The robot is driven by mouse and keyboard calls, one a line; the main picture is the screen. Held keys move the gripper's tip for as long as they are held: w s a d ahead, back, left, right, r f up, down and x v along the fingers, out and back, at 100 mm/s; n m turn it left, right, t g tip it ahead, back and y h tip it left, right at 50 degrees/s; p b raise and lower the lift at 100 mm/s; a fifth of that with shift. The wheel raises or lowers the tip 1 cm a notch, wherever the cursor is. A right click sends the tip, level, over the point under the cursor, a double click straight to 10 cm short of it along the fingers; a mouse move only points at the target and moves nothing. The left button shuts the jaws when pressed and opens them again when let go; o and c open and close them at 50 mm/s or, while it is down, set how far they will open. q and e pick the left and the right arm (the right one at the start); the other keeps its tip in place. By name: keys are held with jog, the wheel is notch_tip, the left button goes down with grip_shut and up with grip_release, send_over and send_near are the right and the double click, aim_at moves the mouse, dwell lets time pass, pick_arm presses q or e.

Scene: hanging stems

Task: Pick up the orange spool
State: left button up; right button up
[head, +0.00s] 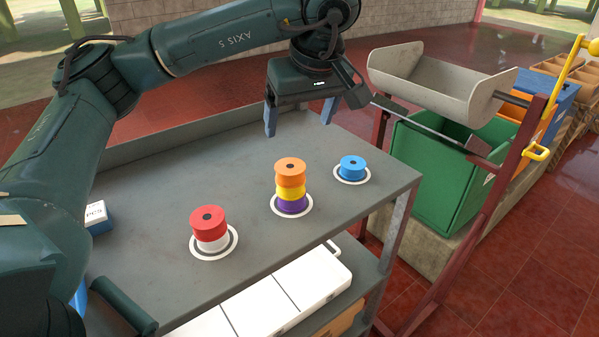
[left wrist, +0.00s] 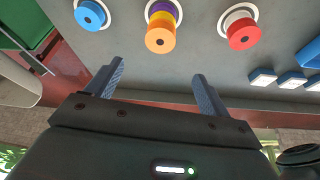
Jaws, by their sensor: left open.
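The orange spool (head: 290,168) is on top of a stack, with a yellow spool (head: 291,189) under it and a purple spool (head: 292,204) at the bottom. The stack stands on a white ring marking on the grey table. The orange spool also shows in the left wrist view (left wrist: 160,39). My left gripper (head: 299,131) is open and empty above the table, behind the stack and apart from it. In the left wrist view its two fingers (left wrist: 157,85) are spread wide, with nothing between them. My right gripper is not in view.
A red spool (head: 208,220) sits on a white spool (head: 214,242) at left. A blue spool (head: 352,166) stands alone at right. The grey table (head: 150,240) is clear between them. A green bin (head: 440,175) and a beige trough (head: 440,85) stand beyond the table's right edge.

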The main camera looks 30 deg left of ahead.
pick_arm(q)
send_over(291, 167)
jog(key=s+d, duration=0.1)
jog(key=d, duration=0.1)
jog(key=f, duration=0.6)
jog(key=shift+s+a+f, duration=0.15)
jog(key=shift+a+f, duration=0.05)
jog(key=shift+a, duration=0.05)
jog(key=shift+x, duration=3)
jog(key=shift+d, duration=0.2)
jog(key=shift+c, duration=0.3)
jog(key=c, duration=1)
